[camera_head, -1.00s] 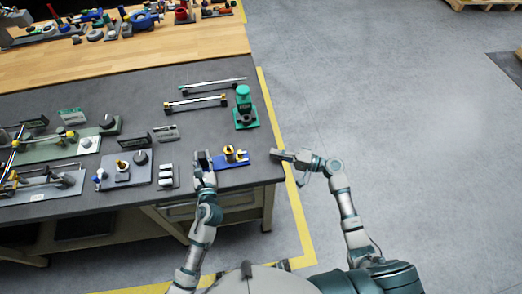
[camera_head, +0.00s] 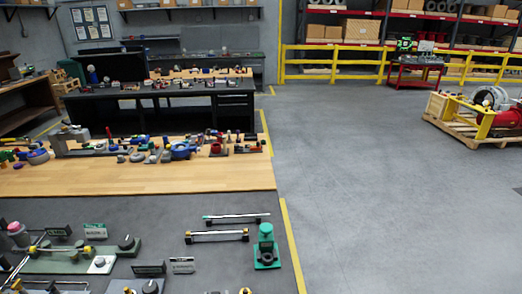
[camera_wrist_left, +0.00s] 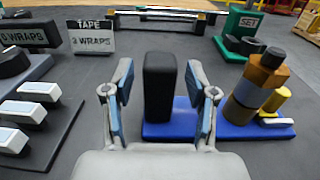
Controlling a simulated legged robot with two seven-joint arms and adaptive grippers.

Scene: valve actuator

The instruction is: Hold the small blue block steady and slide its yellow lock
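In the left wrist view, the small blue block (camera_wrist_left: 228,131) is a flat blue base on the dark table. A tall black upright post (camera_wrist_left: 160,88) stands at its left end. A brass and grey stepped cylinder (camera_wrist_left: 257,85) leans in the picture at its right, with a yellow piece (camera_wrist_left: 276,102) beside it. I cannot tell for sure which part is the lock. My left gripper (camera_wrist_left: 160,95) is open, one finger on each side of the black post, with visible gaps. In the head view only a yellow tip (camera_head: 245,291) shows at the bottom edge. My right gripper is out of view.
White-topped blocks (camera_wrist_left: 28,112) on a dark plate lie left of my left gripper. A "TAPE 2 WRAPS" sign (camera_wrist_left: 92,38) and a bar fixture (camera_wrist_left: 165,14) stand beyond. A green fixture (camera_head: 266,248) stands at the table's right side. Open floor lies right of the table.

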